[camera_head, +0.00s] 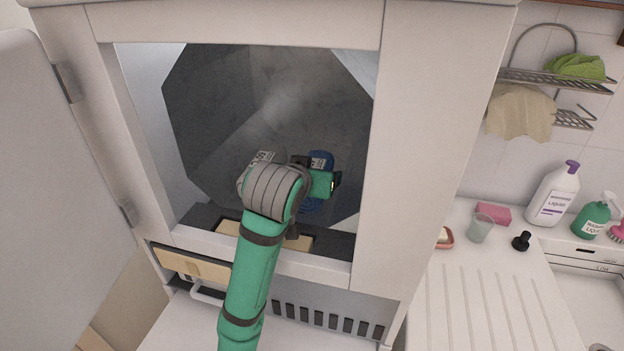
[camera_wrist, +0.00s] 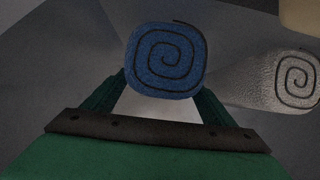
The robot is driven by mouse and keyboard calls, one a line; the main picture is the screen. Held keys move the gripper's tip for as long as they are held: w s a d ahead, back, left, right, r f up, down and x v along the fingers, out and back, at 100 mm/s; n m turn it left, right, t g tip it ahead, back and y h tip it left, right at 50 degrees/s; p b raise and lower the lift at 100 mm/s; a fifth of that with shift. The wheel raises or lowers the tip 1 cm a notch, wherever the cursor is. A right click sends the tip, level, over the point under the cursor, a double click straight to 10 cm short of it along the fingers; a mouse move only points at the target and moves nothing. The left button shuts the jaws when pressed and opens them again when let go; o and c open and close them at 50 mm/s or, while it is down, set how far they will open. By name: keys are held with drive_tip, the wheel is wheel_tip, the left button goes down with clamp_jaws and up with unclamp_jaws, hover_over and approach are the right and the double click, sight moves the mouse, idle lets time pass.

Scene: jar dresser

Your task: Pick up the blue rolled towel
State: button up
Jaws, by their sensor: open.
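The blue rolled towel (camera_wrist: 166,60) shows end-on in the wrist view, its dark spiral facing the camera. My gripper (camera_wrist: 163,94) is open, with one green finger low on each side of the towel's end. I cannot tell whether the fingers touch it. In the head view my gripper (camera_head: 322,184) is inside the open cabinet.
A pale grey rolled towel (camera_wrist: 296,80) lies close to the right of the blue one in the wrist view. The cabinet frame (camera_head: 425,150) surrounds my arm, and its door (camera_head: 50,180) stands open at left. A counter (camera_head: 480,285) with bottles is at right.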

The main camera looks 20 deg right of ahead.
drive_tip(key=shift+w+d+f, duration=0.15)
drive_tip(key=shift+w, duration=0.1)
drive_tip(key=c, duration=1.3)
